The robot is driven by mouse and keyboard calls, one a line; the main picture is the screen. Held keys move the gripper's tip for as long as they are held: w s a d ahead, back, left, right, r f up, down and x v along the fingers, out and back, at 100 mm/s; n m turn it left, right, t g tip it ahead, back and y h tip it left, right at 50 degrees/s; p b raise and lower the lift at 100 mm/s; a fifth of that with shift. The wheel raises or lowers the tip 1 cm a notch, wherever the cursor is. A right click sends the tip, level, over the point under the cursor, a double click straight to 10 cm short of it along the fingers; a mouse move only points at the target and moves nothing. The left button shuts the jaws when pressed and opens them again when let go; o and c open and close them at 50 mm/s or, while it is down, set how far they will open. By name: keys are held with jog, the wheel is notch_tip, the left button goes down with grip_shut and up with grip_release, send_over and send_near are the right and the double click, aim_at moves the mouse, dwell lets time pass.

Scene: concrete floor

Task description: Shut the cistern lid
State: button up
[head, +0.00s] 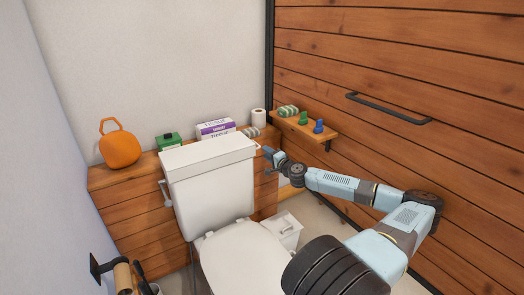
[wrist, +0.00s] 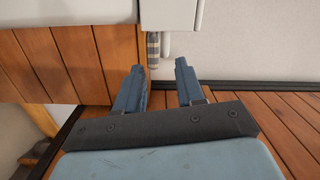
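The white toilet cistern (head: 212,192) stands against the wooden ledge in the head view. Its white lid (head: 208,152) lies across the top and looks nearly level; I cannot tell whether a gap is left under it. My gripper (head: 267,157) is just right of the lid's right end, apparently apart from it. In the wrist view my gripper (wrist: 158,78) is open, with nothing between its two blue fingers. A white edge shows beyond the fingertips at the top of that view; I cannot tell which part it is.
An orange round object (head: 119,148), a green box (head: 168,141), tissue boxes (head: 216,128) and a paper roll (head: 258,117) stand on the ledge behind the cistern. A small shelf (head: 308,127) and a dark rail (head: 388,108) are on the right wooden wall.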

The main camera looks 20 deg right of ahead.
jog(key=shift+s+d, duration=0.2)
jog(key=shift+s, duration=0.75)
jog(key=shift+s+d, duration=0.15)
jog(key=shift+s, duration=0.8)
